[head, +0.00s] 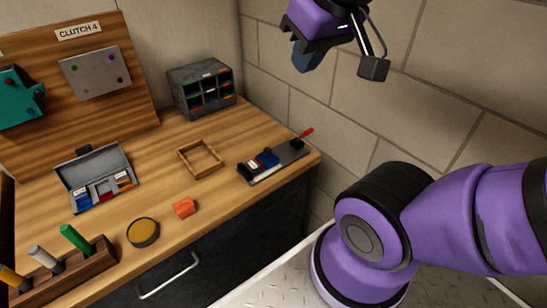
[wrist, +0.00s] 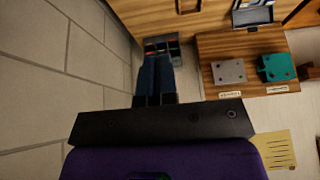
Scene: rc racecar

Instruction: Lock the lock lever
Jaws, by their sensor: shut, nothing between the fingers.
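A dark fixture (head: 272,161) with a blue block and a pale label lies at the right corner of the wooden bench. A red-tipped lever (head: 305,133) sticks up at an angle from its right end; I take this to be the lock lever. My gripper (head: 306,60) is high at the top of the head view, above and apart from the fixture. Its blue fingers (wrist: 155,76) are together and empty in the wrist view. The fixture and lever do not show clearly in the wrist view.
A grey compartment organizer (head: 203,90) stands at the bench's back corner. A wooden frame (head: 200,158), an orange block (head: 184,207), a round tin (head: 143,232) and an open grey case (head: 97,178) lie left of the fixture. The brick wall (head: 370,95) is close behind.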

